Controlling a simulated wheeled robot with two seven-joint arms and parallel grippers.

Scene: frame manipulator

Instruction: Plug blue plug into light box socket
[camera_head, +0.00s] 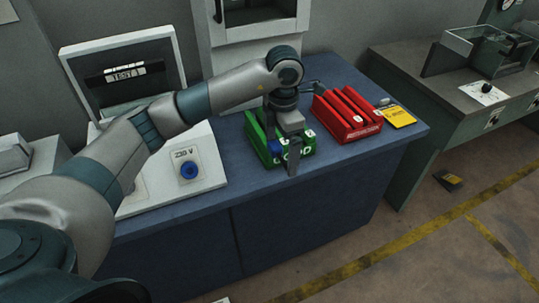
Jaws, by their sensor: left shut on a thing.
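My left gripper (287,153) points down over the front of the green bin (256,139). It is shut on the blue plug (274,147), which shows as a small blue piece at the gripper's left side; the fingers hide part of it. The light box (205,192) stands to the left, with a white base and a raised panel marked TEST 1. A round blue socket (189,170) sits on its base under a 230 V label. My left arm crosses in front of part of the light box. My right gripper is not in view.
A red bin (345,125) with red dividers stands right of the green bin, with a yellow card (397,117) beside it. The blue bench top (245,181) is bare between the light box and the green bin. A grey side table (440,85) stands at the right.

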